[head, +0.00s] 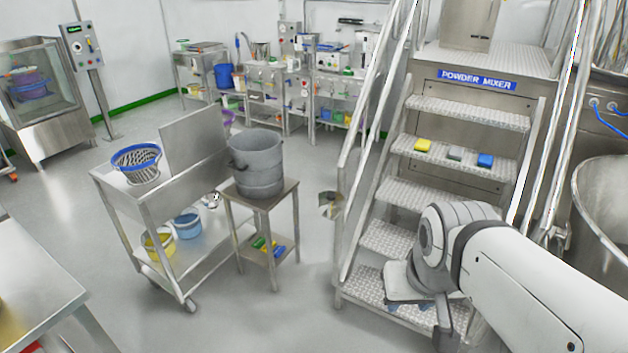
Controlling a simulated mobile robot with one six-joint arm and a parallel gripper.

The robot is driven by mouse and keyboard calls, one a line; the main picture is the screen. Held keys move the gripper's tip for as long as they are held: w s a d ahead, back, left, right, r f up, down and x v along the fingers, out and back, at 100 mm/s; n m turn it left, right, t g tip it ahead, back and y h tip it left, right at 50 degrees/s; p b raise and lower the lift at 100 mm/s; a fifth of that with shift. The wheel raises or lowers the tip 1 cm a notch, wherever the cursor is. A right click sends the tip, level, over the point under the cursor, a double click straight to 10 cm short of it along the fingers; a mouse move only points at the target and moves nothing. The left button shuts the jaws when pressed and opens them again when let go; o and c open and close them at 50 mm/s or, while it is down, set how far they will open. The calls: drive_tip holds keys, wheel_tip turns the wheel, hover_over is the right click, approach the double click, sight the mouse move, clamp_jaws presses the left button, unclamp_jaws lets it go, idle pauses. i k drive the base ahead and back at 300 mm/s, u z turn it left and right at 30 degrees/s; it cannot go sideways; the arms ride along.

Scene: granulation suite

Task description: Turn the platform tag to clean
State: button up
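I cannot make out a tag that is clearly the platform tag. The steel platform with steps (400,238) stands at the right and bears a blue "POWDER MIXER" sign (477,79). A small metal piece with a dark part (330,204) shows just left of the stair rail; I cannot tell what it is. My gripper (412,305) is in front of the lower steps, at the end of my white arm. The wrist hides much of it, and its opening does not show clearly.
Yellow, grey and blue blocks lie on an upper step (455,166). A grey bucket (257,165) stands on a small steel stand left of the stairs. A steel cart (195,172) holds a blue-rimmed sieve (137,163). Open floor lies between stand and stairs.

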sight(331, 198)
drive_tip(key=u, duration=0.1)
drive_tip(key=i, duration=1)
drive_tip(key=u, duration=0.05)
